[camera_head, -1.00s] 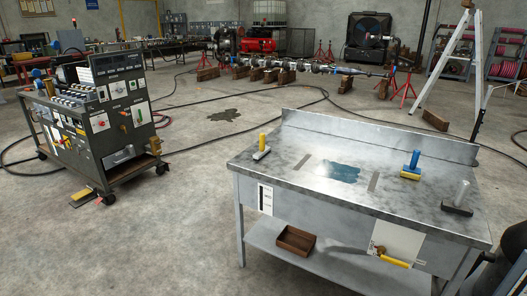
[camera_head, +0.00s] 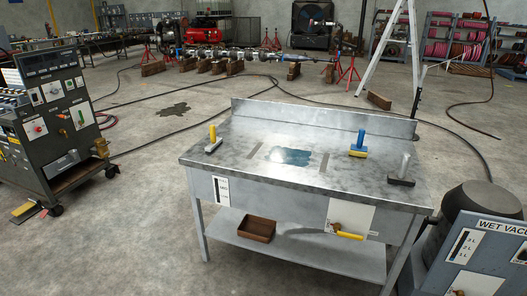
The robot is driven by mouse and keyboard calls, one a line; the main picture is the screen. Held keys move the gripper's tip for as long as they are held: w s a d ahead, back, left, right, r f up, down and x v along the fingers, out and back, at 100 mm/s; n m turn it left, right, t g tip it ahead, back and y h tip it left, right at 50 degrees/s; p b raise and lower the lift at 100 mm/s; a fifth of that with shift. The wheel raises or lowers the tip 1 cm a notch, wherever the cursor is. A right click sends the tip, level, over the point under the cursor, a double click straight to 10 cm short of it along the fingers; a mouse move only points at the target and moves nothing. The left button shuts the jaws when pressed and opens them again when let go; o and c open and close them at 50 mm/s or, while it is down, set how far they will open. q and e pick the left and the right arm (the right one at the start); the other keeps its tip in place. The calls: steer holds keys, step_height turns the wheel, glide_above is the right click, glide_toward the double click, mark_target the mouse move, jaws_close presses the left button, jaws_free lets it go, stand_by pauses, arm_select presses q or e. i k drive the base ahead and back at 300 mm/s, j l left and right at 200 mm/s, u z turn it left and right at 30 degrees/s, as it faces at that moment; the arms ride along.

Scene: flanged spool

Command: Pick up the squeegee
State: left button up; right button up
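Three handled tools stand upright on a grey metal workbench (camera_head: 390,200); I cannot tell for certain which is the squeegee. One has a yellow handle (camera_head: 213,134) and a pale grey base, near the bench's left end. One has a blue handle (camera_head: 360,139) and a yellow base, on the right part. One has a pale grey handle (camera_head: 405,163) and a dark base, near the right end. A blue wet patch (camera_head: 285,155) lies mid-bench between two grey strips. Neither of my grippers is in view.
A wet vacuum (camera_head: 485,215) stands close at the bench's right end. A dark control cart (camera_head: 50,125) is at the left. A brown box (camera_head: 257,228) sits on the lower shelf. Hoses cross the floor behind; the floor between cart and bench is clear.

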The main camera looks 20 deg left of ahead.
mark_target(216, 143)
steer(key=i+j+z, duration=0.1)
steer(key=j, duration=0.3)
steer(key=i+j+z, duration=0.15)
steer(key=j, duration=0.25)
steer(key=i+j+z, duration=0.1)
steer(key=j, duration=0.3)
steer(key=i+j+z, duration=0.1)
steer(key=j, duration=0.3)
steer(key=i+j+z, duration=0.15)
steer(key=j, duration=0.3)
